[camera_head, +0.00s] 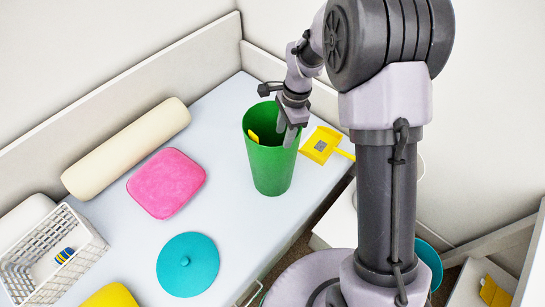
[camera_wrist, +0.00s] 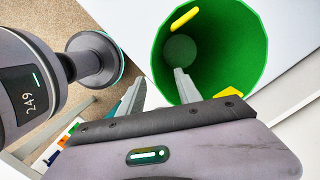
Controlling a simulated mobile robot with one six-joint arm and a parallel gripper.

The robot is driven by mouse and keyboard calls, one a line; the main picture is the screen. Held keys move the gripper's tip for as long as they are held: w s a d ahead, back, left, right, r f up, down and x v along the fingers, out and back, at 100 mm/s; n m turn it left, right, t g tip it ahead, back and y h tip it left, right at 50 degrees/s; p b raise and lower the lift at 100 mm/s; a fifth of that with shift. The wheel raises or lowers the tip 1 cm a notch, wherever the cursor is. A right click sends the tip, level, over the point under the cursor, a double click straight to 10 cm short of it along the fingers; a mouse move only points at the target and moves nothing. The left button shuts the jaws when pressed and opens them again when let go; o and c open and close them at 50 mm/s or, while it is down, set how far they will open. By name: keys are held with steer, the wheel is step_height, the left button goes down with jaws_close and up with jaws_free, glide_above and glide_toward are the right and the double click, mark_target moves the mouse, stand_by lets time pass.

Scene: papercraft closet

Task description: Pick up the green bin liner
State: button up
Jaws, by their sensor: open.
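The green bin liner (camera_head: 270,168) is a tall, open-topped, tapered tub standing upright on the white surface. In the wrist view I look down into its mouth, and its green wall (camera_wrist: 235,50) surrounds a greyish round bottom. My gripper (camera_head: 291,136) is open and empty at the right side of its rim. In the wrist view my gripper (camera_wrist: 158,88) has one finger over the mouth and the other outside the wall. I cannot tell whether either finger touches it. A yellow piece (camera_head: 253,136) shows at the inside wall, also in the wrist view (camera_wrist: 185,18).
A yellow dustpan (camera_head: 322,145) lies right of the liner. A pink cushion (camera_head: 166,183), cream roll (camera_head: 126,148), teal disc (camera_head: 188,264) and white basket (camera_head: 50,258) lie left. Walls (camera_head: 120,100) close the back. Free surface lies between the liner and cushion.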

mark_target(272, 155)
steer(key=f+b, duration=0.2)
steer(key=f, duration=0.3)
steer(key=shift+s+a+f+b, duration=0.1)
steer(key=shift+s+a+b, duration=0.2)
steer(key=shift+a+b, duration=0.1)
steer(key=shift+d, duration=0.1)
steer(key=shift+c, duration=0.4)
jaws_close()
stand_by(0.4)
